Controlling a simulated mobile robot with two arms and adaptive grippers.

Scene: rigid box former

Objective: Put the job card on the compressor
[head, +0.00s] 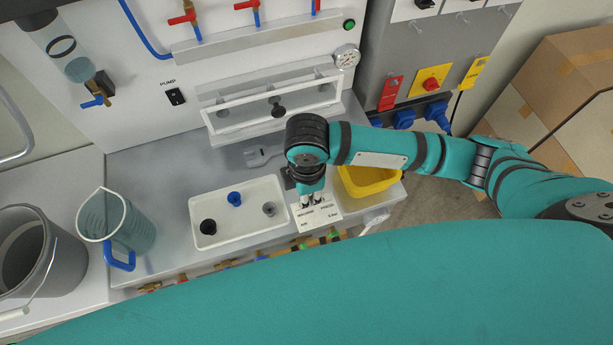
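A white card with dark print (318,221), which looks like the job card, is at the front edge of the grey bench, right of the white tray. My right gripper (312,199) points down at the card's upper part from above. Its fingertips overlap the card in the picture; I cannot tell whether they are closed on it or just above it. Part of the card is hidden by the gripper. I cannot pick out a compressor for certain in this view. My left gripper is not in view.
A white tray (262,232) holds several small caps. A clear jug (128,226) and a grey bucket (38,262) stand left. Brass fittings line the bench front. Cardboard boxes (568,75) are at right.

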